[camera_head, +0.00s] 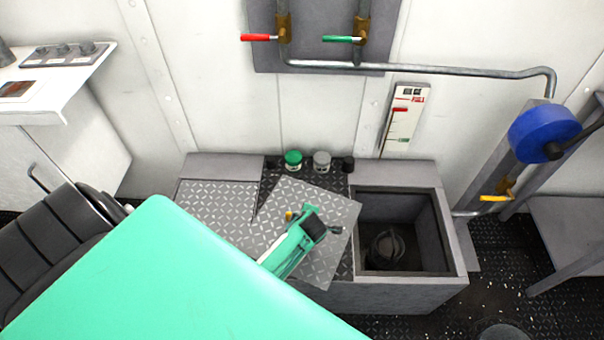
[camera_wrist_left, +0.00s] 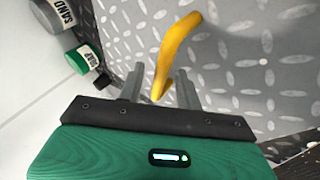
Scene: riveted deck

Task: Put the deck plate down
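The deck plate (camera_head: 335,212) is a grey diamond-patterned sheet with a yellow handle (camera_wrist_left: 163,60). In the head view it sits turned askew over the dark strip of the grey bench, left of the square opening. Its near corner reaches about the bench's front edge; I cannot tell whether it rests flat. My left gripper (camera_head: 291,215), green and black, is over the plate. In the left wrist view its two fingers (camera_wrist_left: 160,84) stand apart on either side of the handle, with gaps showing. The gripper hides part of the plate. My right gripper is not in view.
The square opening (camera_head: 436,240) in the bench is uncovered, with a dark round fitting inside. A green-lidded jar (camera_head: 293,160) and a grey jar (camera_head: 321,161) stand behind the plate. A black chair (camera_head: 50,235) is at left. Pipes and a blue wheel (camera_head: 543,133) are at right.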

